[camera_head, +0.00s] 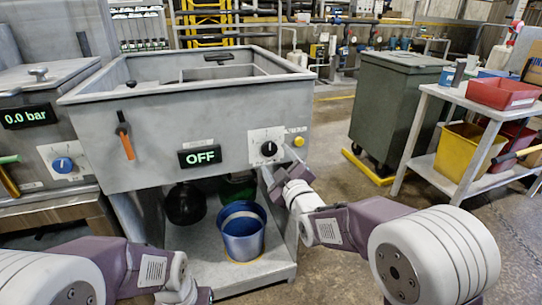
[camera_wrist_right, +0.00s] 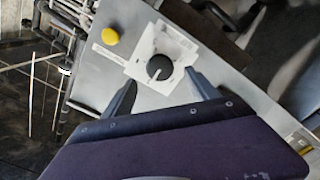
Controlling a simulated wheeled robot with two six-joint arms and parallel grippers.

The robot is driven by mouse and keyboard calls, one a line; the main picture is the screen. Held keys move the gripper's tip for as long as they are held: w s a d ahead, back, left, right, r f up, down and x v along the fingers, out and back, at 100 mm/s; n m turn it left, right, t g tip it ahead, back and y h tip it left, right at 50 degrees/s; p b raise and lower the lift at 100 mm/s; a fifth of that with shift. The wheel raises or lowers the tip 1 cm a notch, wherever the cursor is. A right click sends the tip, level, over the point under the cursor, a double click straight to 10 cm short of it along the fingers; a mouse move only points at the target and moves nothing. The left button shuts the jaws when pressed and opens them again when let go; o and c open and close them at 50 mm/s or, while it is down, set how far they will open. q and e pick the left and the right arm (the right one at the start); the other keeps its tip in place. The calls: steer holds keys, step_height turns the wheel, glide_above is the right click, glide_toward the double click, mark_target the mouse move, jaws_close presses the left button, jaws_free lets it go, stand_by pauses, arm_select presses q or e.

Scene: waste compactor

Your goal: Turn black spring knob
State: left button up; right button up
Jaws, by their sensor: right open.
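The black knob (camera_head: 269,149) sits on a white dial plate (camera_head: 258,138) on the front panel of the grey machine, right of a display reading OFF (camera_head: 199,156). In the right wrist view the black knob (camera_wrist_right: 159,67) shows between and just beyond the fingertips, with a pale pointer mark on it. My right gripper (camera_head: 271,178) is open just below and in front of the knob; its two fingers also show spread in the right wrist view (camera_wrist_right: 165,88). No contact with the knob is visible. My left arm enters at the lower left; its gripper fingers are out of view.
A yellow button (camera_head: 298,141) is right of the dial plate. An orange-handled lever (camera_head: 125,141) is on the panel's left. A blue bucket (camera_head: 241,232) stands on the lower shelf. A green bin (camera_head: 394,105) and a cart with tubs (camera_head: 505,93) stand at right.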

mark_target(270, 150)
steer(key=x, duration=0.5)
steer(key=shift+w+a+b, duration=0.1)
steer(key=shift+w+b, duration=0.2)
steer(key=c, duration=1.3)
steer(key=shift+c, duration=0.2)
